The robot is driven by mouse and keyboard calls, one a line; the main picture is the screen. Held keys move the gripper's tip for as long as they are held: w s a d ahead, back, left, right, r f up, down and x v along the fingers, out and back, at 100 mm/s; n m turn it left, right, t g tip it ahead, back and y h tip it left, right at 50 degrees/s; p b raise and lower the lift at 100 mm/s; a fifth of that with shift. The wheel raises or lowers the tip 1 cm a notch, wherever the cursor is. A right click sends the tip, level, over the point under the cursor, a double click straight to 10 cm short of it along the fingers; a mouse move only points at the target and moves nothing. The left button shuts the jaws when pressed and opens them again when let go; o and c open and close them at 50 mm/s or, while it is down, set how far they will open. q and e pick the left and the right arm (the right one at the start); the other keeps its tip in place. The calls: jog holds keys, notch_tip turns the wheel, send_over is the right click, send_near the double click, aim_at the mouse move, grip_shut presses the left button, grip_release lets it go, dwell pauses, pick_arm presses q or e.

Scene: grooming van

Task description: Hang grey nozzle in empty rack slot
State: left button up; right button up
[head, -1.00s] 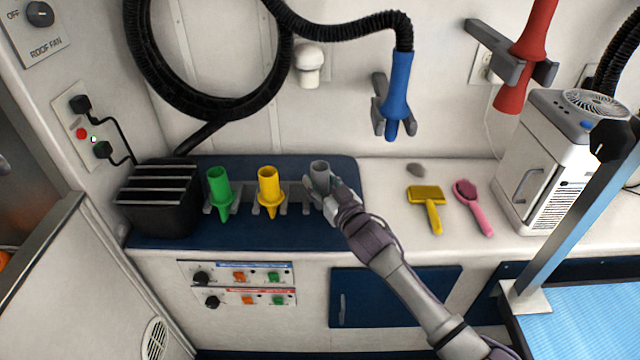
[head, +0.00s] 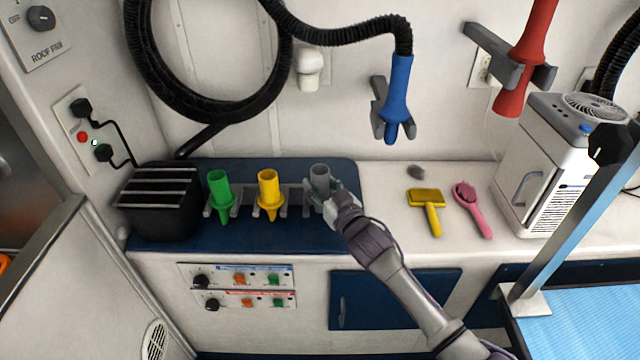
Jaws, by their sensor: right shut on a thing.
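The grey nozzle (head: 319,174) is upright at the right end of the rack (head: 295,196), with its wide open end up. My right gripper (head: 322,192) is shut on it from the front right, and the fingers hide its lower part. I cannot tell whether the nozzle is seated in the slot or just above it. A green nozzle (head: 220,190) and a yellow nozzle (head: 268,190) hang in the rack to its left. My left gripper is not in view.
A black slatted box (head: 160,205) stands left of the rack. A blue dryer nozzle (head: 397,95) hangs on the wall above.

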aim_at(325, 193)
jog(key=shift+f, duration=0.15)
jog(key=shift+f+b, duration=0.4)
jog(key=shift+f, duration=0.05)
jog(key=o, duration=1.9)
jog(key=shift+c, duration=0.2)
jog(key=shift+s, duration=0.1)
jog(key=shift+s+d+p, duration=0.15)
jog(key=shift+p, duration=0.2)
jog(key=shift+p+v, duration=1.3)
jog(key=shift+v, duration=0.6)
jog(key=shift+p+v, duration=1.65)
jog(key=shift+v, duration=1.2)
